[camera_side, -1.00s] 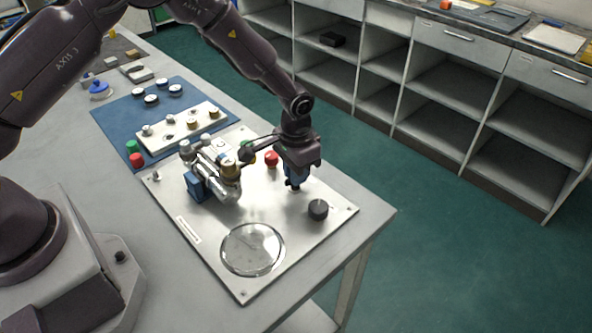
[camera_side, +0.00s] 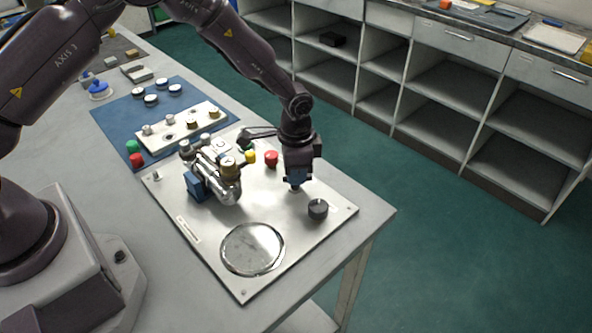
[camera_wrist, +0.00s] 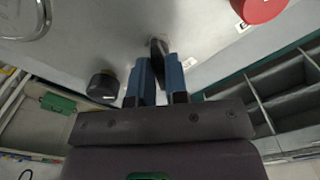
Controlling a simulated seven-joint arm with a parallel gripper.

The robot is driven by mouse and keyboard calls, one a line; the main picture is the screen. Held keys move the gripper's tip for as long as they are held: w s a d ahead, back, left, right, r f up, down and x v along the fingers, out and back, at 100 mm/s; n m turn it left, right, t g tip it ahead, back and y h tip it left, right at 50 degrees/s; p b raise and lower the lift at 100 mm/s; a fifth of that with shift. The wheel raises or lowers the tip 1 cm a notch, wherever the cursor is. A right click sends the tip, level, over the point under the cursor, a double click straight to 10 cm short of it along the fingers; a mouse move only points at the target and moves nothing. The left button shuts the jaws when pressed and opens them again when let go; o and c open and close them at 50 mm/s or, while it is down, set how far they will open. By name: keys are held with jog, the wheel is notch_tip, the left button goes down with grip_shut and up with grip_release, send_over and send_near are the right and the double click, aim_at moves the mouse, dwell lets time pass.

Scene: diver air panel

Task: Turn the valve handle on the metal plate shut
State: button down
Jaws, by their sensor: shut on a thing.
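The metal plate (camera_side: 325,190) lies flat on the bench and carries the valve parts. My gripper (camera_side: 294,185) points down at the right part of the plate, between a red knob (camera_side: 271,158) and a black knob (camera_side: 318,208). In the wrist view, the two blue fingers of my gripper (camera_wrist: 161,72) are shut on a small dark handle (camera_wrist: 157,47), which shows between and just beyond their tips. The fingers hide part of it, and its exact angle is hard to tell. In the side view the gripper covers nearly all of the handle.
A round gauge (camera_side: 252,249) lies near the front. A yellow knob (camera_side: 250,156) is close to the wrist. A blue mat (camera_side: 115,122) with a white panel is further back. Open floor lies right.

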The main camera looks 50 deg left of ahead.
jog(key=m, duration=0.5)
jog(key=shift+m, duration=0.3)
jog(key=m, duration=0.5)
dwell(0.4)
jog(key=c, duration=1.1)
grip_release()
notch_tip(320, 180, up, 13)
jog(key=shift+s, duration=0.1)
